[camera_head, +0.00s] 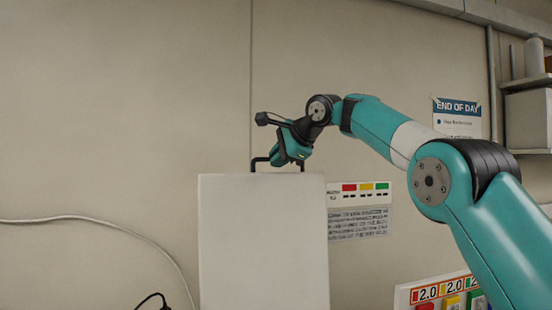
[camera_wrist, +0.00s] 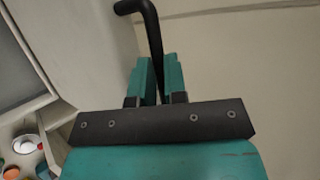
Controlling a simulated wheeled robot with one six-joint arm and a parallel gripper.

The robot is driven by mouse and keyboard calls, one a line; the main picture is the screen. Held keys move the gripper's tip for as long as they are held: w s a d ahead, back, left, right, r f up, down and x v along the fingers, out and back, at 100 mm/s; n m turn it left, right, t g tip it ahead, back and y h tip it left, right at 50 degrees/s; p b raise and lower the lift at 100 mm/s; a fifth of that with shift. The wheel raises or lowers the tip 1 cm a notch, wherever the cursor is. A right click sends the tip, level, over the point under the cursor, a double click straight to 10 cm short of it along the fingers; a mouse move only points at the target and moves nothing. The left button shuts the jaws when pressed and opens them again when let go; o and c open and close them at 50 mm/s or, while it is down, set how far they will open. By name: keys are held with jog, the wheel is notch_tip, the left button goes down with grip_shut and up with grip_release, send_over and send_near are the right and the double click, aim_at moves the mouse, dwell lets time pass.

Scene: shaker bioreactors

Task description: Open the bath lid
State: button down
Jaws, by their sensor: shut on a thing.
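The bath lid (camera_head: 263,245) is a pale flat panel standing upright in the middle of the head view. Its black bar handle (camera_head: 262,160) runs along its top edge. My gripper (camera_head: 283,160) is at this handle, above the lid's upper edge. In the wrist view, the two teal fingers of my gripper (camera_wrist: 158,78) are closed around the black handle (camera_wrist: 150,25), whose bent end reaches up past the fingertips. The lid (camera_wrist: 85,45) shows there as a pale surface at the left. The bath's inside is not visible in the head view.
A wall sign (camera_head: 460,112) and a label chart (camera_head: 359,210) hang behind. A shelf (camera_head: 527,115) with a bottle is at the far right. A coloured number rack (camera_head: 445,295) is at the lower right. A cable (camera_head: 110,226) hangs at the left. Round coloured items (camera_wrist: 25,146) lie at the lower left.

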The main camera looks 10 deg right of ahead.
jog(key=shift+d+r, duration=0.2)
jog(key=shift+r, duration=0.25)
jog(key=c, duration=1.4)
grip_release()
jog(key=shift+d, duration=0.1)
jog(key=shift+o, duration=1.1)
jog(key=shift+s+d, duration=0.2)
jog(key=shift+w+a+f, duration=0.1)
jog(key=shift+a+f, duration=0.1)
jog(key=shift+a, duration=0.1)
jog(key=v, duration=1.2)
jog(key=shift+f, duration=0.15)
